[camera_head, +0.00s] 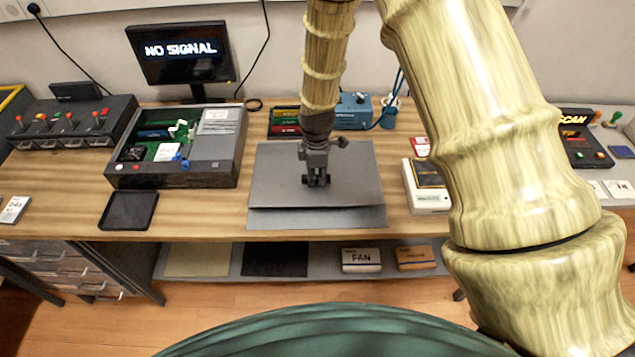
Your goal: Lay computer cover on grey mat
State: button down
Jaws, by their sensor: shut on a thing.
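The computer cover (275,180) is a flat grey panel in the middle of the bench, with a darker folded front lip. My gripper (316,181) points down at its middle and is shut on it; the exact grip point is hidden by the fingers. The grey mat (316,219) shows as a strip beyond the cover's front edge. The cover lies over most of the mat, roughly in line with it. I cannot tell whether the cover touches the mat or is slightly above it. The open computer case (178,172) stands to the left with its green board exposed.
A black tray (129,210) lies front left. A white box (428,199) stands close right of the cover. A blue device (353,112) and a rack with coloured items (284,122) stand behind. The monitor (181,53) reads NO SIGNAL. A shelf below holds boxes.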

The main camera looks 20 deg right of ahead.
jog(key=shift+f+p, duration=0.45)
jog(key=shift+f, duration=1.25)
jog(key=c, duration=1.4)
grip_release()
jog(key=shift+c, duration=0.2)
jog(key=shift+r+b, duration=1.75)
jog(key=shift+r, duration=4.25)
